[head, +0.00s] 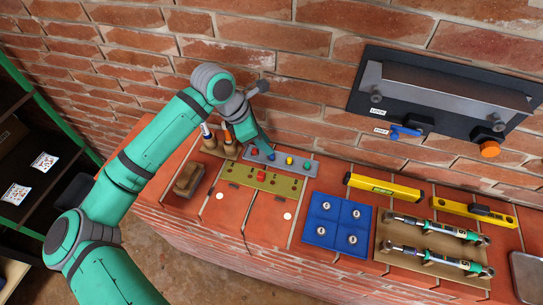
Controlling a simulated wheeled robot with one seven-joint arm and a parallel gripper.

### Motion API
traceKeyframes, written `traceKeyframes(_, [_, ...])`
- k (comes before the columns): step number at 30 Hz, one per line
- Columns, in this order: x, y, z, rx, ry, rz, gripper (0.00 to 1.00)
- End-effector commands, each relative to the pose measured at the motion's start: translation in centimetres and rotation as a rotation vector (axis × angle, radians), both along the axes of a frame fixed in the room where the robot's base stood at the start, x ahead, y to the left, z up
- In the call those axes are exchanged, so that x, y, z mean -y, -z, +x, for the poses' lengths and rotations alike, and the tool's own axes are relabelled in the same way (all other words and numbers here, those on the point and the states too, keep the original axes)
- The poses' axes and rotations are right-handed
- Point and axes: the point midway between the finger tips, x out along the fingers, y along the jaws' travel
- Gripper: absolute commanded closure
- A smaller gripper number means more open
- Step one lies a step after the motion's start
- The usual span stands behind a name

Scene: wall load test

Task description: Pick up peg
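Small coloured pegs stand in a row on a grey strip (280,169) on the brick ledge: red (254,151), blue (271,156), yellow (289,160) and green (307,165). In front of the strip lies an olive board (286,185) with a red piece (262,177) on it. My gripper (264,144) is at the left end of the strip, close above the red and blue pegs. Its fingers are small and partly hidden by my arm, so I cannot tell whether they are open or touch a peg.
A blue tile pad (338,222), yellow levels (384,187) and a tray with two struts (400,262) lie to the right.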

Motion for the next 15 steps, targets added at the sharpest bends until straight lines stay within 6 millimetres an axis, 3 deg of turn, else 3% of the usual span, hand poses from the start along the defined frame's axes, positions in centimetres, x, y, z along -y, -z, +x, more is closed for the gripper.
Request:
traceKeyframes(9, [0.7,3.7,0.0,-0.002,-0.01,-0.003,0.79])
traceKeyframes(15, [1.2,4.8,0.1,-0.001,-0.01,0.0,0.79])
